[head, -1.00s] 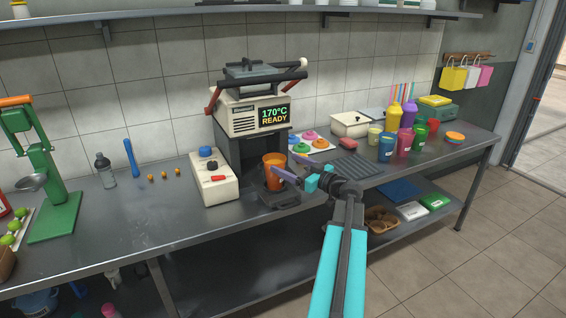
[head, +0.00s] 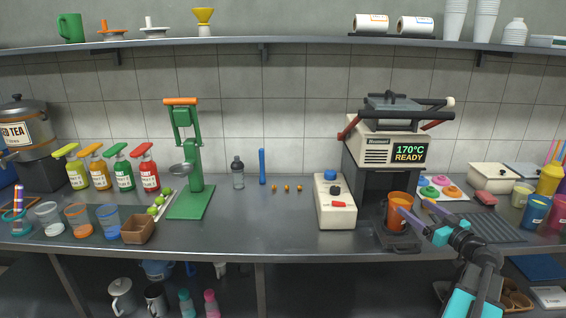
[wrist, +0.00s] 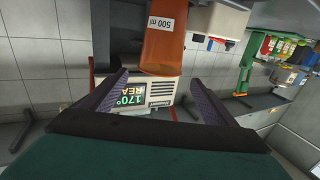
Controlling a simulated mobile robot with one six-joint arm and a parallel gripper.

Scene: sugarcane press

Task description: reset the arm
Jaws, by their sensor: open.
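My gripper (head: 420,217) is at the right in the head view, reaching toward the orange cup (head: 397,211). The cup stands upright on the dark base of the 170°C READY machine (head: 385,146). In the wrist view my gripper (wrist: 160,88) has its two purple fingers spread apart. The orange cup (wrist: 163,38), marked 500 ml, shows beyond the fingertips in that view. I cannot tell whether a finger touches it.
The steel counter (head: 260,236) is largely clear in the middle. A white control box (head: 335,203) stands left of the machine. A green press (head: 189,160) and sauce bottles (head: 122,167) stand further left. A ridged dark mat (head: 490,228) lies right of the machine.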

